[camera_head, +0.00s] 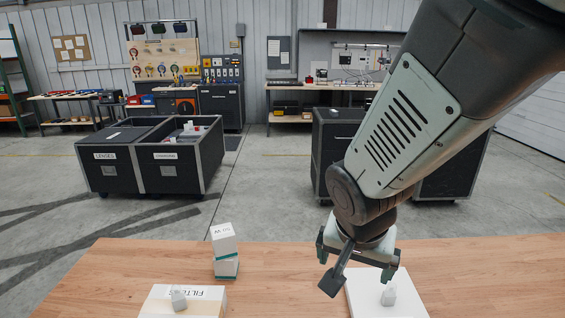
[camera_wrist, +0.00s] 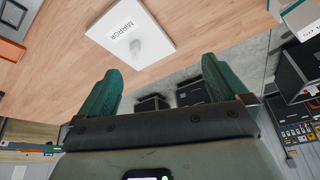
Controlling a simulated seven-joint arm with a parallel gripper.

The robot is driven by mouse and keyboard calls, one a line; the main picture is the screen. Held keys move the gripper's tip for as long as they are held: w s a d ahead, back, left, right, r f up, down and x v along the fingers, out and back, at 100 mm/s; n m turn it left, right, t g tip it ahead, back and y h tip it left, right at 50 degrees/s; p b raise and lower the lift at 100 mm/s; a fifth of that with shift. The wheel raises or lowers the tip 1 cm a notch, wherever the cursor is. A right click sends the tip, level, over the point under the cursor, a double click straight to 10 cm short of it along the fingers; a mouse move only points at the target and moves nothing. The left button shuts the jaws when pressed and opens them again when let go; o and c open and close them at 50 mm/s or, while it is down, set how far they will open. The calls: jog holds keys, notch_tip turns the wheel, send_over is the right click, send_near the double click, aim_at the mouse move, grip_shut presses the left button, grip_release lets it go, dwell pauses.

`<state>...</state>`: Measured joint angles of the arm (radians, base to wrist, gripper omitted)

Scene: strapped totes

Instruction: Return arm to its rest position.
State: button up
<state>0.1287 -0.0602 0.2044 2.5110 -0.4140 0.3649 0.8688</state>
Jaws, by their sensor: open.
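My gripper (camera_head: 356,260) hangs at the end of my arm over the right part of the wooden table (camera_head: 270,290) in the head view. In the wrist view my gripper (camera_wrist: 160,82) shows two green fingers spread wide with nothing between them. My arm partly covers the view on the right.
Two stacked white boxes (camera_head: 224,242) stand left of the gripper on the table. A flat box labelled FILTERS (camera_head: 205,300) with a grey knob (camera_head: 178,300) lies at the front. Black totes (camera_head: 110,172) stand on the floor behind, with more behind my arm. The table between is clear.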

jog(key=s+a+r+n+t+y, duration=0.1)
jog(key=s+r+n, duration=0.4)
jog(key=s+r, duration=0.6)
notch_tip(320, 180, up, 3)
jog(key=shift+s+a+f+y, duration=0.1)
jog(key=shift+s+a+y, duration=0.1)
jog(key=shift+s+y, duration=0.1)
